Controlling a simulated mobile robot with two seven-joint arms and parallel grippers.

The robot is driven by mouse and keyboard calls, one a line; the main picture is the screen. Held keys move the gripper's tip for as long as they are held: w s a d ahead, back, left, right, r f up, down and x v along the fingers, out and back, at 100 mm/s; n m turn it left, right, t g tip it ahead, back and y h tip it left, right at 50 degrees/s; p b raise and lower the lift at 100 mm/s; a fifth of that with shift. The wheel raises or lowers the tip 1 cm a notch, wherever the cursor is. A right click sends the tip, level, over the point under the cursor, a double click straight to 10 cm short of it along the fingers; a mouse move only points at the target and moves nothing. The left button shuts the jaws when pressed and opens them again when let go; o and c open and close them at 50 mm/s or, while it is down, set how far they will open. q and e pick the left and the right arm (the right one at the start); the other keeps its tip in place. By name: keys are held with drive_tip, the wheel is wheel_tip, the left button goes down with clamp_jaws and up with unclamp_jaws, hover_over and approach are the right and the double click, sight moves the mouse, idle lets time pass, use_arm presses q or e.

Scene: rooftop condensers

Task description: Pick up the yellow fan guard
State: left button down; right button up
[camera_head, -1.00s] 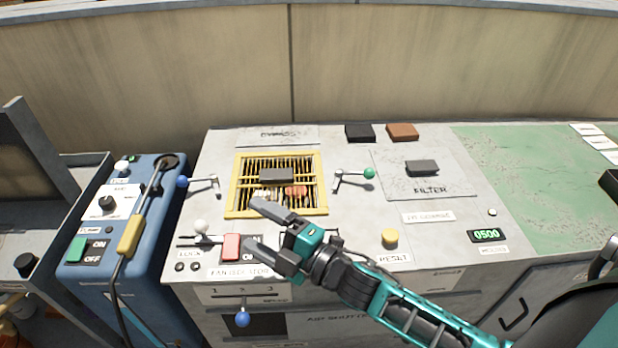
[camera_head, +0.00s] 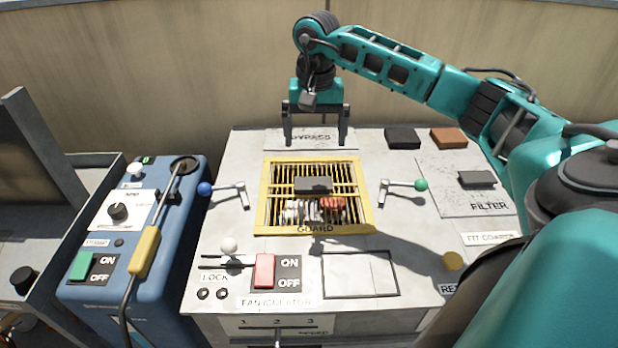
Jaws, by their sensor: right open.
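The yellow fan guard (camera_head: 290,229) lies flat on the grey panel top, with GUARD lettered on its front rim. It has a yellow frame, yellow bars and a dark block handle (camera_head: 313,184) across its middle. Red and whitish parts show through the bars below the handle. My right gripper (camera_head: 316,142) points down behind the guard, over the BYPASS plate. Its two fingers are wide apart with nothing between them. It is apart from the handle. My left gripper is not in view.
Levers with a blue knob (camera_head: 205,189) and a green knob (camera_head: 421,185) flank the guard. In front are a red ON/OFF switch (camera_head: 264,271) and a bare outlined rectangle (camera_head: 360,277). Black (camera_head: 402,139) and brown (camera_head: 449,138) blocks sit behind right. A wall stands behind.

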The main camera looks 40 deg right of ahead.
hover_over(313, 182)
drive_tip(key=f, duration=0.6)
drive_tip(key=shift+s+f+b, duration=0.1)
drive_tip(key=shift+s+b, duration=0.2)
drive_tip(key=shift+b, duration=0.05)
drive_tip(key=shift+w+f+b, duration=0.2)
drive_tip(key=shift+f+b, duration=0.15)
drive_tip(key=shift+f, duration=2.8)
drive_tip(key=c, duration=0.9)
drive_tip(key=shift+r, duration=0.1)
drive_tip(key=shift+c, duration=0.5)
drive_tip(key=shift+r, duration=0.1)
